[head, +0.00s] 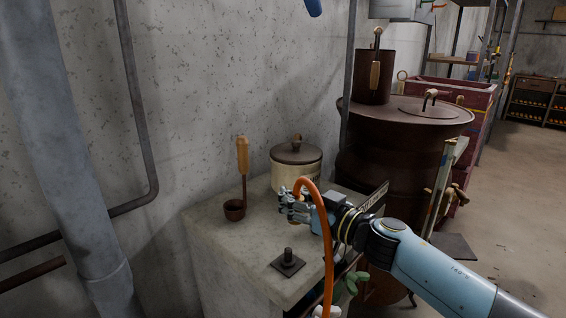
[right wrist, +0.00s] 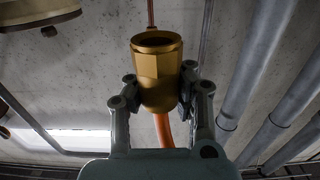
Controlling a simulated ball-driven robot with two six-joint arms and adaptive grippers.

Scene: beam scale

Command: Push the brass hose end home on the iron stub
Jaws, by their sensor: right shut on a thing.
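The iron stub (head: 288,255) stands upright on a dark square plate near the front of the concrete block. My right gripper (head: 291,206) is above the block top, behind the stub and apart from it in the head view. It is shut on the brass hose end (right wrist: 157,75), which shows in the right wrist view with a hex collar and an open round mouth, clear of any stub. In the head view my fingers mostly hide the brass. The orange hose (head: 327,235) arches up from the gripper and hangs down over the block's front. My left gripper is not in view.
A ladle (head: 235,209) with a wooden handle and a cream lidded pot (head: 297,168) stand on the concrete block (head: 215,250). A rust-brown drum (head: 385,140) stands behind to the right. A grey pipe (head: 65,130) runs along the left wall.

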